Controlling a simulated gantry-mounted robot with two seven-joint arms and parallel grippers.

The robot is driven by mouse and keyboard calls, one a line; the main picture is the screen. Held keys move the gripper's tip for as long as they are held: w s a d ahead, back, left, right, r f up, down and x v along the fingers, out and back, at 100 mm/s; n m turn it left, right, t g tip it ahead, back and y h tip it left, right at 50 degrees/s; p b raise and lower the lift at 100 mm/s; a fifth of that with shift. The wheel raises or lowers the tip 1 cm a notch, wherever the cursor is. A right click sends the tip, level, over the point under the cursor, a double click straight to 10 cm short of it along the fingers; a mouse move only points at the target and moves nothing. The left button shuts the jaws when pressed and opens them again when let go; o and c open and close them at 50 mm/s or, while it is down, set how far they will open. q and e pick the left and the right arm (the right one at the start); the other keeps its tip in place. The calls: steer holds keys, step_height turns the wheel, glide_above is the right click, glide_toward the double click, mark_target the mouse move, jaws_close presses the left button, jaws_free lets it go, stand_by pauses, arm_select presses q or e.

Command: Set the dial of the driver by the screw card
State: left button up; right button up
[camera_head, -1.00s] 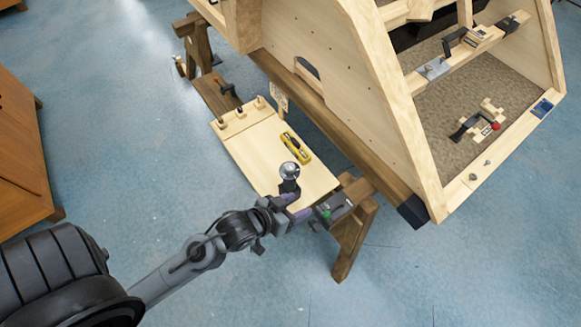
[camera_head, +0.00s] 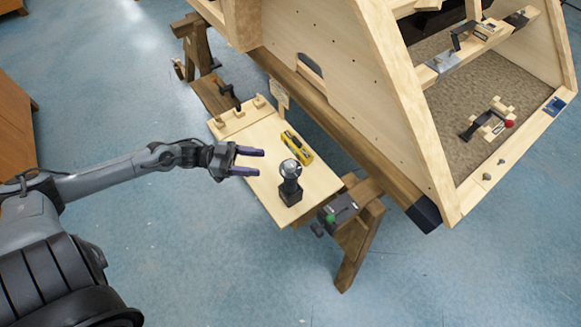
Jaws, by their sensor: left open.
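A dark upright tool with a round silver top (camera_head: 290,180), likely the driver, stands on the pale work board near its front right end. Its dial setting is too small to read. A small pale card with faint marks (camera_head: 280,93), perhaps the screw card, stands at the back edge of the board; its print cannot be read. My left gripper (camera_head: 260,162) comes in from the left, open and empty, with its purple fingers over the board's left side. It is apart from the dark tool, to its left. My right gripper is not in view.
The pale board (camera_head: 257,157) carries a yellow level (camera_head: 296,147) and wooden pegs at its far end. A grey device with a green knob (camera_head: 338,208) sits by the board's right corner on a sawhorse. The large wooden frame (camera_head: 330,75) rises behind. Blue floor is clear at left.

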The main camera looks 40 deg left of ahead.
mark_target(290, 163)
arm_select(q)
steer(key=shift+m, duration=0.3)
steer(key=b+x, duration=0.2)
steer(key=x, duration=0.2)
steer(key=b+x, duration=0.2)
steer(key=x, duration=0.2)
steer(key=shift+w+d+f, duration=0.15)
steer(key=shift+w, duration=0.35)
steer(key=shift+b+x, duration=0.3)
steer(key=shift+x, duration=0.7)
